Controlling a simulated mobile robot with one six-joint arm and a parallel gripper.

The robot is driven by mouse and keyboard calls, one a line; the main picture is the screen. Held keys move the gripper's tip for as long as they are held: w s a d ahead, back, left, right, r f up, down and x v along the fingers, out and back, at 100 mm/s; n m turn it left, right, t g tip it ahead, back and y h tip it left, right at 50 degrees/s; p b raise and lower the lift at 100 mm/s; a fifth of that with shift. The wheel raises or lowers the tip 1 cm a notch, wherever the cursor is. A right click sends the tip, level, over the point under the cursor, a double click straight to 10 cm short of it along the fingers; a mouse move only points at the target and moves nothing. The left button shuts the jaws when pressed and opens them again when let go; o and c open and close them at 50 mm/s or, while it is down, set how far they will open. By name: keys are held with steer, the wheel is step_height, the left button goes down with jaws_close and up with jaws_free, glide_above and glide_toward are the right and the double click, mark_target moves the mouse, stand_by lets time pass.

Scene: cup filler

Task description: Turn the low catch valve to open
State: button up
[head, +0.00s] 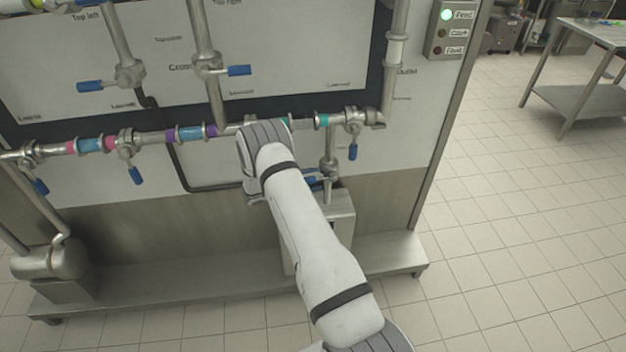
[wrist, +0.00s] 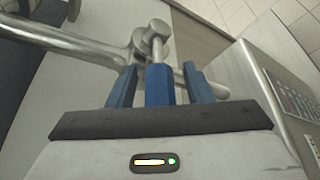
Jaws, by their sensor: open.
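In the wrist view, my gripper (wrist: 158,72) has its two blue fingers apart. A blue lever handle (wrist: 160,86) stands between them, with a gap on each side. The handle's metal stem leads up to a silver valve body (wrist: 152,38) on a pipe. I take this to be the low catch valve; no label for it is readable. In the head view, my arm covers most of my gripper. Small blue parts (head: 313,182) show beside the vertical pipe (head: 330,160) at lower right; I cannot tell finger from handle there.
A horizontal pipe with coloured bands (head: 190,132) crosses the panel. Other blue-handled valves hang nearby, one just to the right (head: 353,152). A metal box (head: 335,215) stands below the pipe. A control box (head: 450,28) shows a green light.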

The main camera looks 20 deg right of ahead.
jaws_close()
stand_by(0.3)
steer(key=shift+a+f, duration=0.1)
